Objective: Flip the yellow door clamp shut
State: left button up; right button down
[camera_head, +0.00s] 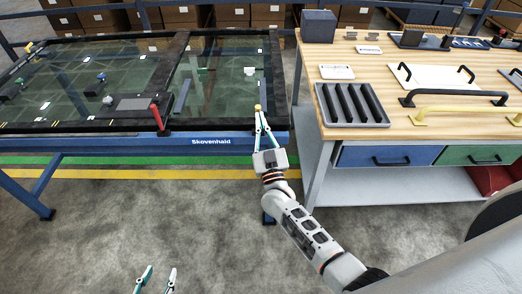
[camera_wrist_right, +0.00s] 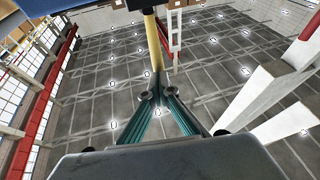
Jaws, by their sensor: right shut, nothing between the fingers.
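The yellow door clamp (camera_head: 257,107) shows as a small yellow piece at the front edge of the glass-topped table, near its right corner. In the right wrist view its yellow bar (camera_wrist_right: 155,42) stands lengthwise just beyond my fingertips. My right gripper (camera_head: 261,118) is shut and empty, with its tips at or very near the clamp; I cannot tell whether they touch. The shut fingers also show in the right wrist view (camera_wrist_right: 158,98). My left gripper (camera_head: 161,269) is open and empty over the floor at the bottom, partly out of view.
The dark-framed glass table (camera_head: 90,127) has a red lever (camera_head: 156,116) at its front edge. A wooden workbench (camera_head: 440,135) on the right carries a grey slotted tray (camera_head: 352,122), a black handle (camera_head: 455,96) and a yellow handle (camera_head: 465,111). The floor in front is clear.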

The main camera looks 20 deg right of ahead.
jog(key=shift+w+d+r, duration=0.1)
jog(key=shift+w+r, duration=0.1)
jog(key=shift+w, duration=0.25)
jog(key=shift+r, duration=0.15)
dwell(0.3)
